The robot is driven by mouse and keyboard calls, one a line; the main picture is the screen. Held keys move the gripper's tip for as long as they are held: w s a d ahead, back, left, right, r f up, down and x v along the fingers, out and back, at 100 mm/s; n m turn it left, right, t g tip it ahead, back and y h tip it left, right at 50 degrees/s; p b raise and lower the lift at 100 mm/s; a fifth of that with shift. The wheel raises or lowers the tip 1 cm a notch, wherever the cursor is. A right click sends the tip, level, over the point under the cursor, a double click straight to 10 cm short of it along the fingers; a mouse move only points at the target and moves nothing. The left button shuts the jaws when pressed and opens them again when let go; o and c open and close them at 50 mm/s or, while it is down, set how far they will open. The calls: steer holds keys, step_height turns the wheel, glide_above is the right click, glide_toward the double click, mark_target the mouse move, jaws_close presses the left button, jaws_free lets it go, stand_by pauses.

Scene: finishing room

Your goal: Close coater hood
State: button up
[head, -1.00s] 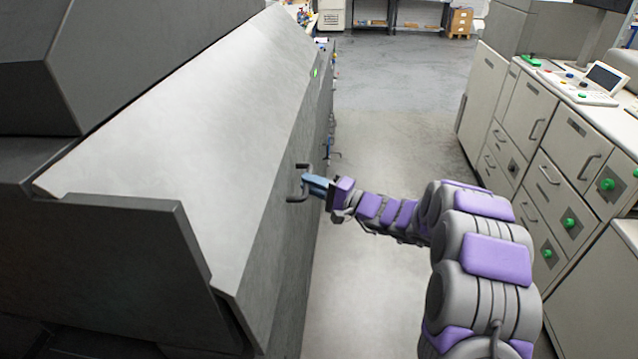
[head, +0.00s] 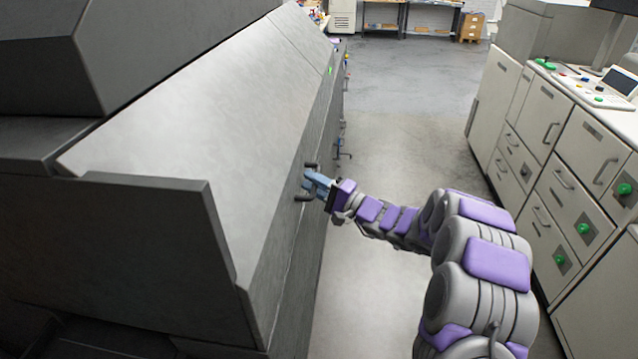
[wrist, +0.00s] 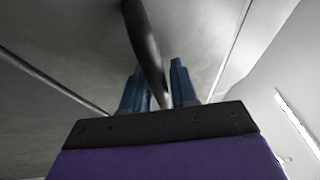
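The coater hood (head: 215,110) is the long, pale grey sloped panel on the left of the head view, with a darker front face. A dark bar handle (head: 308,182) stands out from that face; it also shows in the wrist view (wrist: 146,38). My gripper (head: 316,185) is at the handle, with its blue fingers on either side of the bar. In the wrist view my gripper (wrist: 160,85) has the bar between its fingers, with little or no gap, so it looks shut on it. The hood's hinge is not clearly visible.
A dark machine housing (head: 150,45) rises behind the hood, and a dark end wall (head: 150,235) stands at its near end. White cabinets (head: 545,130) with drawers and green knobs line the right. The floor aisle (head: 400,140) between is clear, with shelves at the far end.

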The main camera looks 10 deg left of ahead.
steer(key=shift+s+f, duration=0.1)
steer(key=shift+f, duration=0.4)
steer(key=shift+s+d+f, duration=0.1)
steer(key=shift+d+f, duration=0.15)
steer(key=shift+d, duration=0.3)
steer(key=p+v, duration=0.2)
steer(key=v, duration=1.4)
steer(key=shift+r, duration=0.4)
steer(key=shift+d, duration=0.2)
